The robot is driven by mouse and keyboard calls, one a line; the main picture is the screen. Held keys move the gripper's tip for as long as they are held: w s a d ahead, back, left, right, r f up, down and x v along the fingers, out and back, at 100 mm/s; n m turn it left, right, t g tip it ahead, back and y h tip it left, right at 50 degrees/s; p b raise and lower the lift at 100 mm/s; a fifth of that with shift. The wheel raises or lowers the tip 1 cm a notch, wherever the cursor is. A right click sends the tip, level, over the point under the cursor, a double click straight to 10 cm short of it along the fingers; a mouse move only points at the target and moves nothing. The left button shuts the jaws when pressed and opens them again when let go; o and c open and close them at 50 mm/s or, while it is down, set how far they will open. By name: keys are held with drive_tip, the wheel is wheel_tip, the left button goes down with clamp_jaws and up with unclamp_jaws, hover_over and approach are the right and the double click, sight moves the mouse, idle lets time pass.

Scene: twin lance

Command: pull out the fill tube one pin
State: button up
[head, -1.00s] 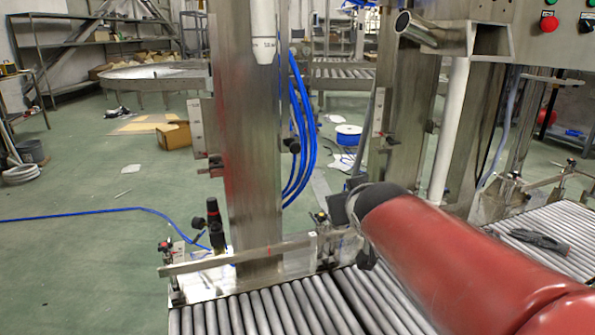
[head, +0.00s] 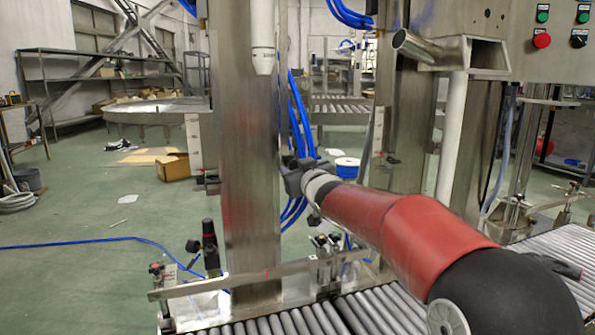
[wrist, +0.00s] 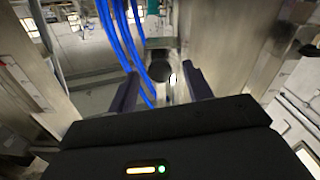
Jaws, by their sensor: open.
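A dark round knob (wrist: 160,71), which looks like the pin, sits ahead of my gripper in the wrist view, roughly centred between the fingertips. It sits below a small metal bracket (wrist: 159,43). My gripper (wrist: 161,76) is open, with one dark finger on each side. I cannot tell whether the knob is between the fingers or just beyond them. In the head view my gripper (head: 300,174) is at the right side of the near steel column (head: 246,170), and the knob there is hidden. A white-tipped fill tube (head: 263,38) hangs in front of this column.
Blue hoses (head: 296,112) run down close beside my gripper, and also show left of centre in the wrist view (wrist: 122,45). A second steel column (head: 398,125) stands to the right. A roller conveyor (head: 335,318) and a metal guide rail (head: 250,279) lie below.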

drive_tip(key=shift+w, duration=0.25)
